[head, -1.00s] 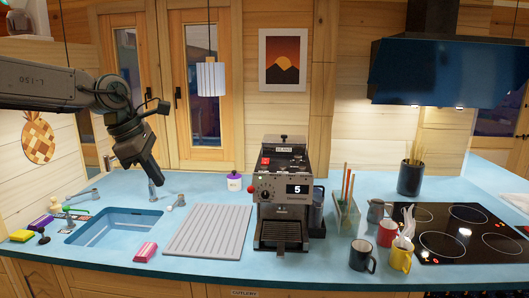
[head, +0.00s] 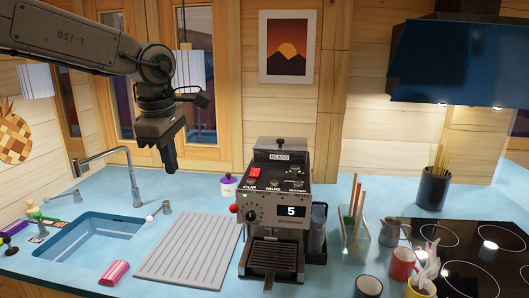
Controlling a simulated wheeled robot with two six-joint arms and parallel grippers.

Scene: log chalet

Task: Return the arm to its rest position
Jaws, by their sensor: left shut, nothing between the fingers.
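My left arm comes in from the upper left of the head view. My left gripper (head: 168,160) points down, shut and empty, in the air above the back of the counter. It hangs to the right of the sink tap and left of the coffee machine (head: 277,205). It is apart from everything on the counter (head: 180,196). My right gripper is not in view.
A sink (head: 92,238) with a tall tap (head: 105,155) lies at the left. A ribbed drainboard (head: 188,250) is mostly bare. A pink packet (head: 114,273) lies before it. Mugs, including a red one (head: 402,264), stand right, beside the black hob (head: 462,250).

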